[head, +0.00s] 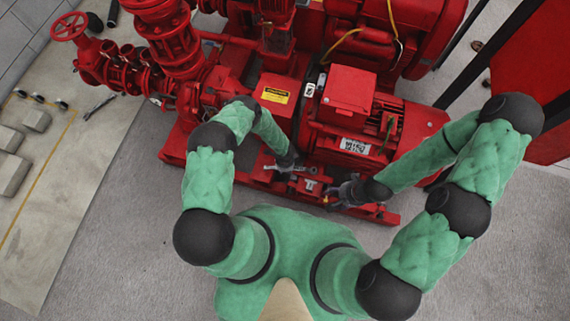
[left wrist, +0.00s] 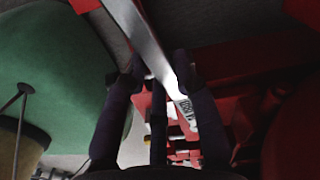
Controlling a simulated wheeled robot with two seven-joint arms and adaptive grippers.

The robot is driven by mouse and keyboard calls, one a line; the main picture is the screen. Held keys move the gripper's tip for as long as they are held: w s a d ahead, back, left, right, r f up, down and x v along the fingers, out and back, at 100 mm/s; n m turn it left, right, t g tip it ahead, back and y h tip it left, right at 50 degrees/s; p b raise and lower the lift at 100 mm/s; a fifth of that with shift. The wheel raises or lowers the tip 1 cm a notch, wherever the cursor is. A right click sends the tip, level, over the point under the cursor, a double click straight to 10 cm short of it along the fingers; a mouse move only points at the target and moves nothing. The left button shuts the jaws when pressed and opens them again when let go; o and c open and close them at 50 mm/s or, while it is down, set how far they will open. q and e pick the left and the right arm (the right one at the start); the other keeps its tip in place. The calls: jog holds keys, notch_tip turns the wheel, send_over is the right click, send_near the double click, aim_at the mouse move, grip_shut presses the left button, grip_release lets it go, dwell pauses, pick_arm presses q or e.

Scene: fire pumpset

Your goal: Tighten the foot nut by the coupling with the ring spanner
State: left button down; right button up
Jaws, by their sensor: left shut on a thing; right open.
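A silver spanner (head: 279,168) is held low beside the red pumpset in the head view. My left gripper (head: 290,163) is shut on it. My right gripper (head: 337,193) is open, close to the red base frame (head: 378,214), right of the spanner. The red coupling cover (head: 274,92) carries a yellow label. The foot nut is too small or hidden to make out, so I cannot tell whether the spanner is on it.
The red motor (head: 350,137) stands right of the coupling cover, above my right gripper. Red pipes and a valve wheel (head: 68,27) are at upper left. A tool (head: 99,106) lies on the pale floor at left. Grey floor (head: 125,230) is clear at lower left.

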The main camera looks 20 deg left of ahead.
pick_arm(q)
jog(key=shift+r, duration=0.1)
jog(key=shift+r+p, duration=1.85)
jog(key=shift+r, duration=0.65)
jog(key=shift+f, duration=0.2)
jog(key=shift+s+f+b, duration=0.15)
jog(key=shift+f+b, duration=0.8)
jog(key=shift+f, duration=0.05)
jog(key=shift+f+b, duration=1.25)
jog(key=shift+f, duration=0.1)
jog(key=shift+s+d+n+p, duration=0.15)
jog(key=shift+s+n+p, duration=0.2)
jog(key=shift+n, duration=0.15)
jog(key=shift+r, duration=0.1)
